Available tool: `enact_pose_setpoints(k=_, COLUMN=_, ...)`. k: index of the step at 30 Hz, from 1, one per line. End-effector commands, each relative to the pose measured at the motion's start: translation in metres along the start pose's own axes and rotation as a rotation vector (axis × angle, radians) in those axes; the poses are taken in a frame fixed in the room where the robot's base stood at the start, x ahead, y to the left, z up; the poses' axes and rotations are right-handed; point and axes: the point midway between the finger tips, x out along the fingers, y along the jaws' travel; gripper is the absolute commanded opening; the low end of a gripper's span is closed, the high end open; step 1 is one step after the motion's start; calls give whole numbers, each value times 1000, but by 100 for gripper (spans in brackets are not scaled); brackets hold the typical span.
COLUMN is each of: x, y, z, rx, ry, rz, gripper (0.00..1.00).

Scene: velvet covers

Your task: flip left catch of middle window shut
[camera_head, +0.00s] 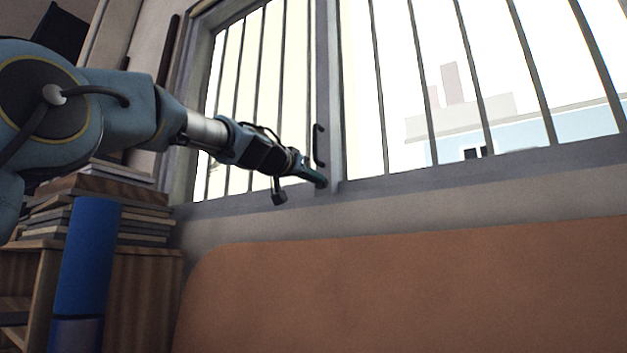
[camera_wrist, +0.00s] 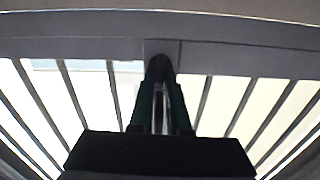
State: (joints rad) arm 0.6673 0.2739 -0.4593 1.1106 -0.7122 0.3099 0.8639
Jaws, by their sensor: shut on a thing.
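The barred window (camera_head: 400,90) has a grey upright post (camera_head: 329,60) between its panes. A dark hooked catch piece (camera_head: 318,145) shows on the post, just above my gripper. My gripper (camera_head: 320,182) is at the foot of the post, by the bottom frame. In the wrist view my gripper (camera_wrist: 159,88) has its two dark green fingers close together, shut on a dark rounded piece (camera_wrist: 158,66) in front of the post. This piece looks like a catch. The fingers hide much of it, and I cannot tell which way it is turned.
A brown padded backrest (camera_head: 420,290) stands below the window sill. Stacked books (camera_head: 140,215) lie on a wooden shelf (camera_head: 150,280) at the left, beside a blue cylinder (camera_head: 88,255). Window bars (camera_head: 378,90) stand on both sides of the post.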

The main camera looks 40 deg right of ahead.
Motion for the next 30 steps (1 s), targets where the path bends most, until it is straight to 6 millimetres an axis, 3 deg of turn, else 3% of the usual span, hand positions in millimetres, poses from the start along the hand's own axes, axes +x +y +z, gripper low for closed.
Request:
enact_pose_setpoints(k=13, x=0, y=-1, z=1, rx=-71, ry=-1, rz=0, gripper=0)
enact_pose_setpoints(k=14, x=0, y=-1, z=1, rx=-70, ry=-1, rz=0, gripper=18)
enact_pose_setpoints(k=21, x=0, y=0, z=0, rx=-69, ry=-1, rz=0, gripper=45)
enact_pose_setpoints(k=30, x=-3, y=0, z=1, rx=-68, ry=0, rz=0, gripper=45)
